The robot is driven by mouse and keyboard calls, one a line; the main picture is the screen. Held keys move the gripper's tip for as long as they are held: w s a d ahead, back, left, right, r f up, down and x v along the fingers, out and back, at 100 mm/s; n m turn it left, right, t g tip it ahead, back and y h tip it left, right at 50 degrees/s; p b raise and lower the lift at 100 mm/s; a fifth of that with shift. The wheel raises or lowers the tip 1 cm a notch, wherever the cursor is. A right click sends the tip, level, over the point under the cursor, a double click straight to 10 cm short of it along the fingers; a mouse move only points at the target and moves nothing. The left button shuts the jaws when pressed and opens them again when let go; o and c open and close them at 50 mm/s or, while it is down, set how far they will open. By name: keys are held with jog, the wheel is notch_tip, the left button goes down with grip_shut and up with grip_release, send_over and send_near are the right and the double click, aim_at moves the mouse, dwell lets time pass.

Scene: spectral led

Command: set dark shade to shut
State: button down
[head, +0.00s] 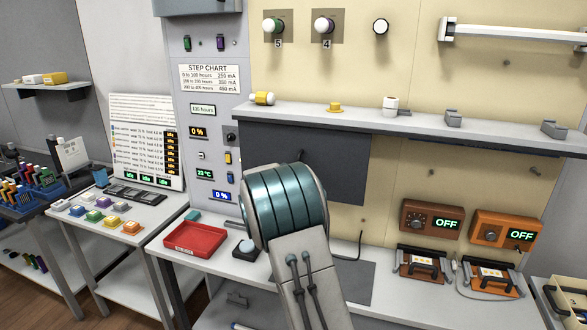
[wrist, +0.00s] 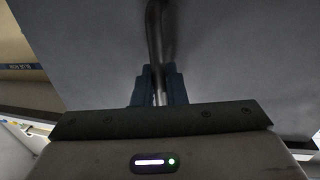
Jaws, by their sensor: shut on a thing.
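The dark shade is a flat dark grey panel (head: 338,168) just under the long wall shelf in the head view. My arm stands in front of its lower left part. In the wrist view the grey panel (wrist: 235,60) fills most of the picture. A metal bar handle (wrist: 155,32) runs down from the top of that view between my two bluish fingers. My gripper (wrist: 159,88) is shut on this handle. In the head view my gripper is hidden behind my arm.
The long shelf (head: 420,124) above the panel carries small parts. On the bench, a red tray (head: 195,239) lies left of my arm. Two orange boxes reading OFF (head: 431,220) stand to the right. A side table with coloured blocks is at the left.

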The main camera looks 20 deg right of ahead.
jog(key=shift+w+a+r, duration=0.1)
jog(key=shift+a, duration=0.05)
jog(key=c, duration=1.6)
grip_release()
jog(key=shift+c, duration=0.2)
jog(key=shift+o, duration=0.3)
jog(key=shift+w+a, duration=0.1)
jog(key=shift+w, duration=0.05)
jog(key=b+v, duration=0.3)
jog(key=v, duration=1.1)
